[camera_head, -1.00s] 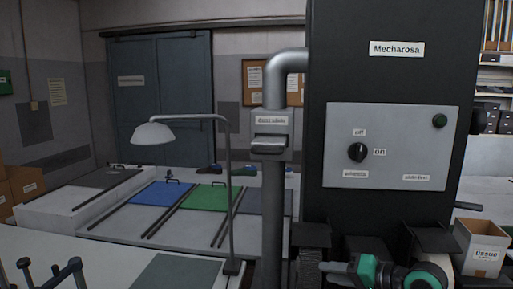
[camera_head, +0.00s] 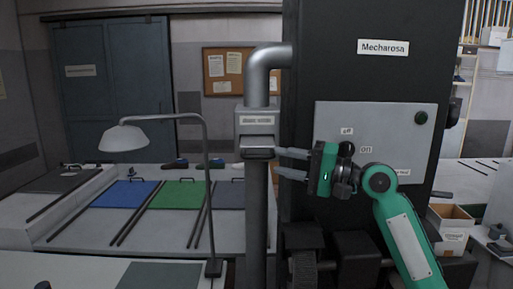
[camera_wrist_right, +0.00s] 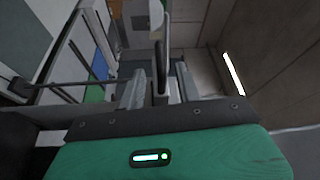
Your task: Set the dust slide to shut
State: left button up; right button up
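The dust slide (camera_head: 257,122) is a grey labelled housing on the vertical metal pipe, left of the black machine. Its protruding handle plate (camera_head: 257,153) is at the housing's lower edge, and the label is too small to read. My right gripper (camera_head: 279,161) reaches in from the right, its two fingers apart and pointing left at the handle. The tips are close beside it; contact cannot be told. In the right wrist view, the open fingers (camera_wrist_right: 160,72) have a grey upright part between or beyond them. My left gripper is out of view.
The black Mecharosa machine (camera_head: 388,75) stands right of the pipe (camera_head: 257,220), with a grey switch panel (camera_head: 420,150) behind my right arm. A desk lamp (camera_head: 123,138) stands left of the pipe. A bench with blue (camera_head: 124,194) and green (camera_head: 177,195) mats lies behind.

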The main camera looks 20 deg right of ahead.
aim_at(265, 157)
jog(key=p+x, duration=0.2)
jog(key=x, duration=0.4)
jog(key=shift+r, duration=0.15)
jog(key=shift+w+a+p, duration=0.25)
jog(key=shift+a+p, duration=0.05)
jog(key=shift+a, duration=0.05)
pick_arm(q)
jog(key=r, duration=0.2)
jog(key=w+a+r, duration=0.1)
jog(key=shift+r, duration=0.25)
pick_arm(e)
grip_shut()
